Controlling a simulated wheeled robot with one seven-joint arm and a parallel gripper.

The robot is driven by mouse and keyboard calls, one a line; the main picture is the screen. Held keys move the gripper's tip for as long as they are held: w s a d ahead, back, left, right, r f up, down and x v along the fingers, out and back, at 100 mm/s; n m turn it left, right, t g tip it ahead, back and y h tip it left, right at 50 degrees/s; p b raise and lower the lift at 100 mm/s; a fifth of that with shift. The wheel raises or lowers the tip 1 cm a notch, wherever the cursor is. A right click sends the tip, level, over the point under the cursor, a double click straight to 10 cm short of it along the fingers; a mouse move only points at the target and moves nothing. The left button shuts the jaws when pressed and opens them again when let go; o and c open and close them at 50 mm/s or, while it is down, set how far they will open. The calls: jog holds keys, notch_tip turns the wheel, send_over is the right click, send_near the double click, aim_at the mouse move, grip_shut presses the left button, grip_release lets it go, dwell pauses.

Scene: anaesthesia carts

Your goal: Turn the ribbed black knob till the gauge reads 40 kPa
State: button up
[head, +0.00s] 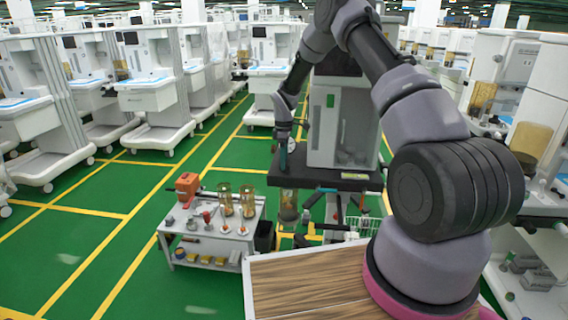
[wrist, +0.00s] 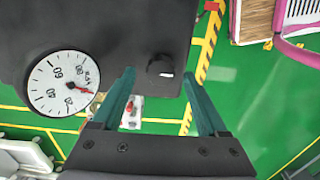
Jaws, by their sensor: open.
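The black knob (wrist: 160,65) shows in the wrist view on a dark panel (wrist: 120,35), with a pale mark on its lower edge. The round white gauge (wrist: 62,84) is left of it, its face turned in the picture. Its red needle points to the lower right, clear of the 40 mark, on the far side of the lowest readable number, perhaps 20. My gripper (wrist: 158,80) is open with teal fingers spread. The knob appears between and slightly above the fingertips; I see no contact. In the head view my gripper (head: 290,146) is small beside the dark cart.
The dark cart top (head: 330,178) carries a tall grey unit (head: 340,120). A low white trolley (head: 212,236) with an orange device (head: 187,186) and jars stands left. A wooden top (head: 310,285) lies in front. Green floor is free further left.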

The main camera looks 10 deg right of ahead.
jog(key=shift+f, duration=0.9)
grip_shut()
